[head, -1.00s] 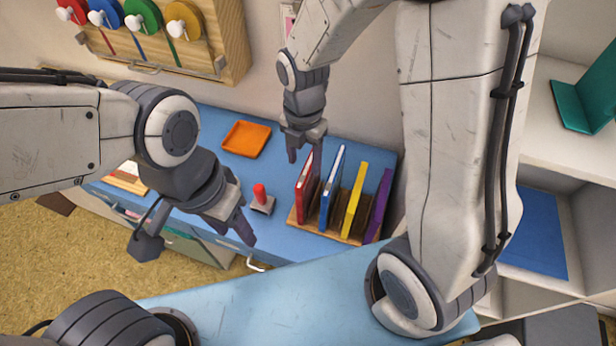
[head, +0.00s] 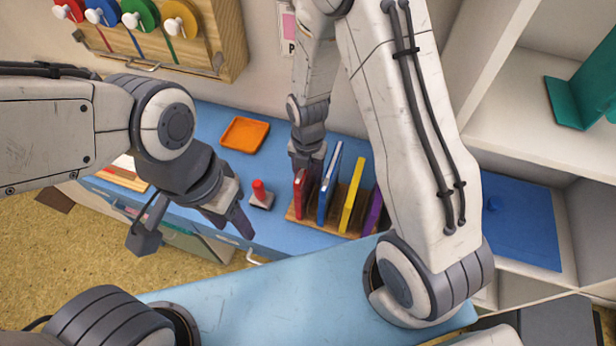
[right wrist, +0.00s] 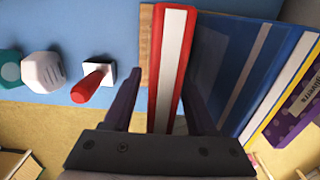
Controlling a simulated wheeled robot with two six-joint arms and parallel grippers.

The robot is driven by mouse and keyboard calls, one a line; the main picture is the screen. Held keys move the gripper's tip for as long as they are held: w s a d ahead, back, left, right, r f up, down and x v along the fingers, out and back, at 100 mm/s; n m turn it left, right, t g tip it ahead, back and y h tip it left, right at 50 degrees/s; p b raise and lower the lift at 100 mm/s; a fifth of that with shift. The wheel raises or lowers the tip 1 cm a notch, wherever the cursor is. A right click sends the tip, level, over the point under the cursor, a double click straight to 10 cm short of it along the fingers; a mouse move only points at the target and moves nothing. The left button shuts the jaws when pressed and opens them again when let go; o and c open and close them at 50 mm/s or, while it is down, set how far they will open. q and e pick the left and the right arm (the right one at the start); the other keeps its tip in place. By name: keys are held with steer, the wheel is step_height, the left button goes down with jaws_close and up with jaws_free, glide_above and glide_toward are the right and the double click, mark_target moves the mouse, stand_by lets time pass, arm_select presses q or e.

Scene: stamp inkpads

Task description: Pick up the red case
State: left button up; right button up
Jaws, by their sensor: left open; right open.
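The red case (head: 300,196) stands upright at the left end of a wooden rack (head: 331,229) on the blue desk, in a row with a blue, a yellow and a purple case. My right gripper (head: 307,168) is over the red case from above. In the right wrist view, the red case (right wrist: 171,62) with its pale edge lies between the two open fingers of my right gripper (right wrist: 158,105), and no firm grip shows. My left gripper (head: 240,222) is open and empty at the desk's front, left of the rack.
The blue case (head: 329,187) stands close to the right of the red one, near a finger. A red-handled stamp (head: 260,194) stands left of the rack. An orange tray (head: 244,134) lies further back. Shelves fill the right side.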

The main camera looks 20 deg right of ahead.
steer(key=shift+f, duration=0.6)
jaws_close()
steer(key=shift+r, duration=0.15)
